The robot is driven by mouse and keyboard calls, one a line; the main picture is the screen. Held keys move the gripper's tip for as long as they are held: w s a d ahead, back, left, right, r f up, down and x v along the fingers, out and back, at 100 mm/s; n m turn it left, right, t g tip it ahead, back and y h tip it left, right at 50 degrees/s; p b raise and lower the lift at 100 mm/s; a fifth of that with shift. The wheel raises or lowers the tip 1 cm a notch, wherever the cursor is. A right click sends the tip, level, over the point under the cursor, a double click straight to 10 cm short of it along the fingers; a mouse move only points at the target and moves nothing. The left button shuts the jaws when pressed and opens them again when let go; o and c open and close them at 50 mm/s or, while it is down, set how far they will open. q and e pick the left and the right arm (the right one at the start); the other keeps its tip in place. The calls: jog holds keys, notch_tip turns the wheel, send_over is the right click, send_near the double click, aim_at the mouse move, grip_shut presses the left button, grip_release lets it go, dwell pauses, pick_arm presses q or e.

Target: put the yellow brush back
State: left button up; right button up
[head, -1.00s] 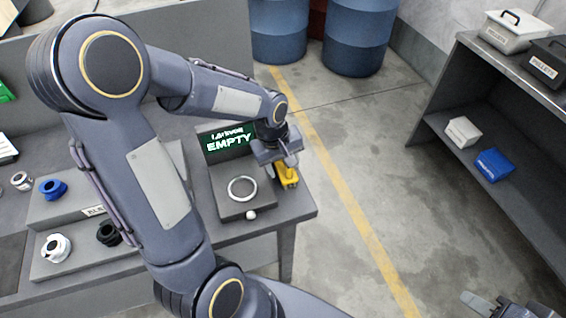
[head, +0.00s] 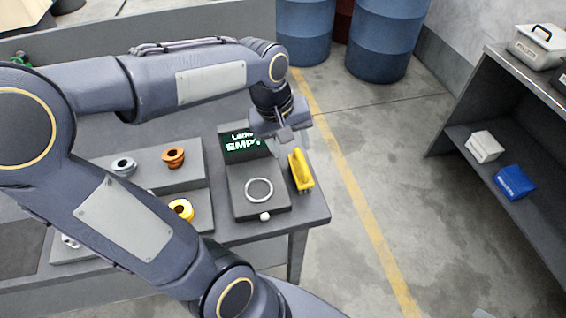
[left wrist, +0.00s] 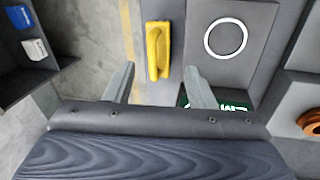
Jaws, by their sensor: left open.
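The yellow brush (head: 300,172) rests on the grey table near its right edge, just right of the grey block with a white ring. It also shows in the left wrist view (left wrist: 157,50), with its near end between the fingers in the picture. My left gripper (head: 290,141) is open and empty, just above and beyond the brush in the head view. In the left wrist view its two fingers (left wrist: 160,72) stand apart, with no contact visible.
A shelf (head: 470,165) stands right across clear floor. Blue barrels (head: 383,40) are behind.

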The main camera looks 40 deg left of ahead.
pick_arm(q)
jog(key=s+d+m+t+h, duration=0.1)
jog(key=s+d+m, duration=0.1)
jog(key=s, duration=0.4)
jog(key=s+d+m+t+h, duration=0.1)
jog(key=s+d+m+t, duration=0.1)
jog(key=s+m, duration=0.3)
jog(key=shift+s+d+f, duration=0.4)
jog(key=shift+s+f, duration=0.05)
jog(key=shift+s, duration=0.25)
